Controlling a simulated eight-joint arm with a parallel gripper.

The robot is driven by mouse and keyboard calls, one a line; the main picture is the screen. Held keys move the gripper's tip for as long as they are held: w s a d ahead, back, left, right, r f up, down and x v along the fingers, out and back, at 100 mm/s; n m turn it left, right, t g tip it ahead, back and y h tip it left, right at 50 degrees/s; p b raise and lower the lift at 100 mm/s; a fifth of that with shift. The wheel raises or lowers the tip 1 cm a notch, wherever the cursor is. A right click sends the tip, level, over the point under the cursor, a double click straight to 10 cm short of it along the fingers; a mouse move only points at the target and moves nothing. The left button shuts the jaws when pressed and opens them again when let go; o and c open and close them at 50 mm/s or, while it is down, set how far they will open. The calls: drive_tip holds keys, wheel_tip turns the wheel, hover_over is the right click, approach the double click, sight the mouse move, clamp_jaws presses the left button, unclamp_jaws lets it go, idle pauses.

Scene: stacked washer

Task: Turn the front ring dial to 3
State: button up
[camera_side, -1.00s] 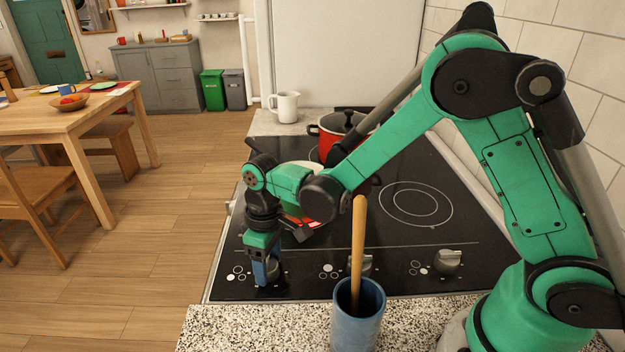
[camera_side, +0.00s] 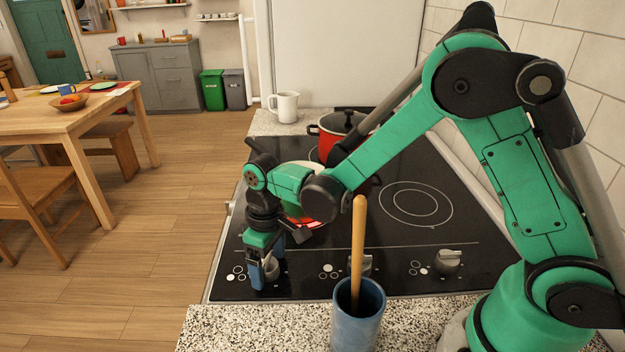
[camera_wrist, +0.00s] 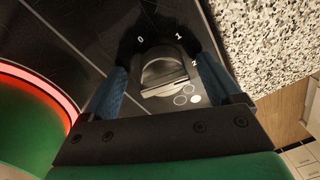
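My gripper (camera_side: 266,264) is over the leftmost stove dial (camera_side: 271,268) in the side view, pointing down. In the wrist view, the grey dial (camera_wrist: 162,76) sits between the two blue finger pads of my gripper (camera_wrist: 160,88), with a visible gap on each side. The gripper is open. The marks 0, 1 and 2 show around the dial; a 3 is not visible. Small circles beside the dial have one filled white. I cannot tell which mark the dial points to.
Two more dials stand to the right, one partly behind a blue crock (camera_side: 357,320) with a wooden handle (camera_side: 358,245). A red pot (camera_side: 322,138) stands at the back of the cooktop (camera_side: 320,270).

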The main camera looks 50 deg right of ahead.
sight(269, 258)
drive_tip(key=shift+d+r, duration=0.15)
drive_tip(key=shift+r, duration=2.65)
drive_tip(key=n, duration=0.4)
drive_tip(key=shift+w+a, duration=0.2)
drive_tip(key=shift+w, duration=0.05)
drive_tip(key=n, duration=0.4)
drive_tip(key=shift+w+a+g, duration=0.1)
drive_tip(key=shift+a+g, duration=0.05)
drive_tip(key=shift+g, duration=0.15)
drive_tip(key=shift+f+n, duration=0.15)
drive_tip(key=shift+n, duration=0.25)
drive_tip(key=shift+a+f, duration=0.1)
drive_tip(key=shift+f, duration=2.6)
